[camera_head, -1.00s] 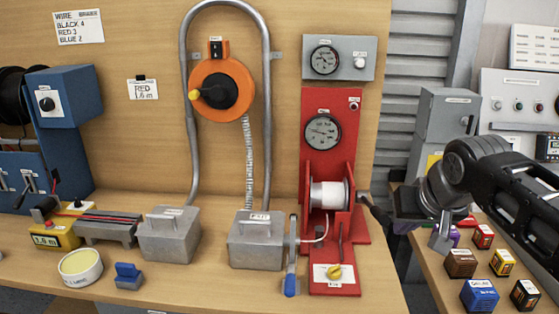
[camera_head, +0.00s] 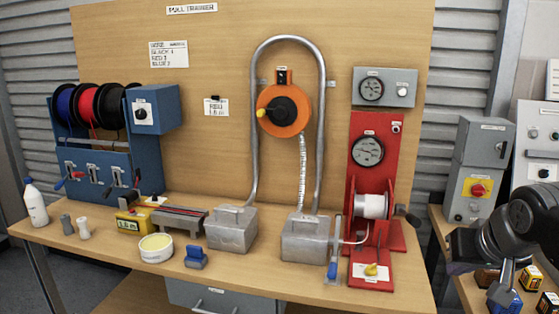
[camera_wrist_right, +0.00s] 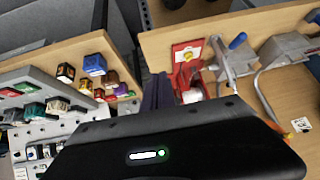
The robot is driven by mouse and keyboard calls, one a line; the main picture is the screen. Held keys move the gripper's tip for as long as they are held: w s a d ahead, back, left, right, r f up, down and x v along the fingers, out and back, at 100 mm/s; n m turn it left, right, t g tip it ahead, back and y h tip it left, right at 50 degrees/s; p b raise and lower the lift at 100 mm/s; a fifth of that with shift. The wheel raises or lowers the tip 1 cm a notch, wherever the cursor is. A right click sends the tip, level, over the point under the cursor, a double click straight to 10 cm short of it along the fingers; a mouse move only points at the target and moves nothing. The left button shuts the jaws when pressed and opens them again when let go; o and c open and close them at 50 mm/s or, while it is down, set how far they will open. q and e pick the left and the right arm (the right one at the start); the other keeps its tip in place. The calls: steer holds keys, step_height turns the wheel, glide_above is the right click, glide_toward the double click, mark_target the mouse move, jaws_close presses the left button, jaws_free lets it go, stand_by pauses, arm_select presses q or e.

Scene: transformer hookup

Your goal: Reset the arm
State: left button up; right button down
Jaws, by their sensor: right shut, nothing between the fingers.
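My right arm (camera_head: 525,235) comes in at the right edge of the head view. Its gripper (camera_head: 503,292) is shut and empty, pointing down over the side table with small boxes, to the right of the red winch stand (camera_head: 385,275). It is clear of the wooden bench. In the right wrist view the dark gripper housing (camera_wrist_right: 180,145) fills the lower middle. The red winch stand (camera_wrist_right: 185,55) is upside down beyond it. My left arm and gripper are not in view.
A bent conduit (camera_head: 320,120) and orange reel (camera_head: 285,108) stand behind. A grey switch cabinet (camera_head: 478,170) is near my right arm.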

steer(key=w+a+f+n+t+y, duration=0.1)
steer(key=w+a+f+t, duration=0.15)
steer(key=w, duration=0.25)
steer(key=w+a+f+n+t+y, duration=0.1)
steer(key=w+a+f, duration=0.1)
steer(key=w+a, duration=0.25)
steer(key=w+a+f+g+y+p, duration=0.1)
steer(key=a+f, duration=0.4)
steer(key=f, duration=0.5)
steer(key=w+a+f+g+y+p, duration=0.1)
steer(key=a+f+p, duration=0.1)
steer(key=a+f, duration=0.5)
steer(key=s+a+f+g+y+p, duration=0.1)
steer(key=s+a+f+g, duration=0.1)
steer(key=s+f, duration=0.5)
steer(key=s+a+f+g+p, duration=0.1)
steer(key=s+a+f, duration=0.2)
steer(key=f, duration=0.8)
steer(key=s+a+f+g, duration=0.2)
steer(key=s+f, duration=0.2)
steer(key=s, duration=0.4)
steer(key=s+a+f+g+p, duration=0.1)
steer(key=s+a+f+g, duration=0.2)
steer(key=s, duration=0.6)
step_height(320, 180, down, 2)
steer(key=shift+s+y, duration=0.3)
steer(key=shift+y, duration=0.1)
steer(key=shift+a, duration=0.1)
